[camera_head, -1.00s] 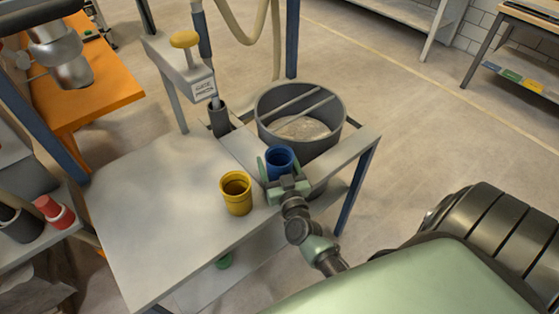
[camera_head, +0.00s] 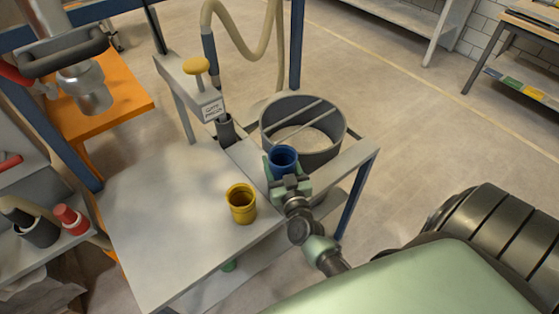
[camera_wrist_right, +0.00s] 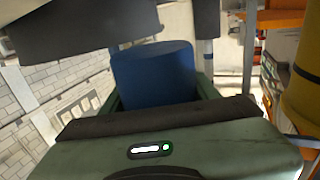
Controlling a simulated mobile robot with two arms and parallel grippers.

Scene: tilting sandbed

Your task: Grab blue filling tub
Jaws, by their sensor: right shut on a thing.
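The blue filling tub (camera_head: 283,157) stands at the right edge of the grey table, beside the large round bin. My right gripper (camera_head: 285,170) is shut on it, with fingers on either side. In the right wrist view the blue tub (camera_wrist_right: 155,75) fills the space between the green fingers, and its lower part is hidden by the gripper body. My left gripper is not in view.
A yellow tub (camera_head: 241,204) stands on the grey table (camera_head: 165,205), just left of my right gripper. The large grey bin (camera_head: 325,155) with crossbars is behind the blue tub. A dispenser with a yellow knob (camera_head: 196,66) and hose stands at the back. The table's left part is clear.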

